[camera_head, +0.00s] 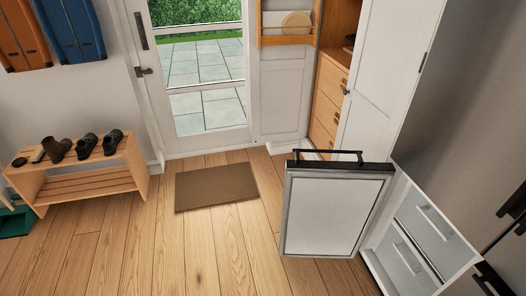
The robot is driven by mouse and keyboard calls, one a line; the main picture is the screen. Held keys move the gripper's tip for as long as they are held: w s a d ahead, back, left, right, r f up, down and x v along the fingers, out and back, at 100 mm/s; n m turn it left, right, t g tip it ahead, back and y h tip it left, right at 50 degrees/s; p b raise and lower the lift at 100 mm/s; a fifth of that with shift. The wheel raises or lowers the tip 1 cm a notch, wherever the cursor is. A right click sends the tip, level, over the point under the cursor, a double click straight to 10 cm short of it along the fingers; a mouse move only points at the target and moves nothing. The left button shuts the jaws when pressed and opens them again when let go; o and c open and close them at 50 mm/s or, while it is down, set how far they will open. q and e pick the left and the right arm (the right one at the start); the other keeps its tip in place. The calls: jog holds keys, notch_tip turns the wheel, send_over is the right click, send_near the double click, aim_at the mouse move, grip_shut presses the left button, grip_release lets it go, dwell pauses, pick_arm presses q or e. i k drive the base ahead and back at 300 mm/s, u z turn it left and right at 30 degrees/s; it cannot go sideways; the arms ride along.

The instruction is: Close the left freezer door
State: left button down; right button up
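The left freezer door (327,213) stands wide open at the lower right of the head view, its pale inner panel and grey rim facing me. Its black bar handle (328,153) shows beyond its dark top edge. To the right of the door is the open freezer compartment (380,252), with white drawers (423,230) showing inside. Neither of my grippers is in view, so what they hold is hidden.
The tall grey fridge (465,90) with black handles (512,202) fills the right side. A white cabinet door (385,70) stands open behind the freezer door. A brown mat (216,187) and a shoe rack (85,178) lie left. Wooden floor (170,250) in front is clear.

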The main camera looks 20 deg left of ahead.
aim_at(329, 208)
jog(key=u, duration=0.35)
jog(key=i, duration=0.95)
jog(key=z, duration=0.6)
jog(key=i, duration=0.55)
jog(key=z, duration=0.45)
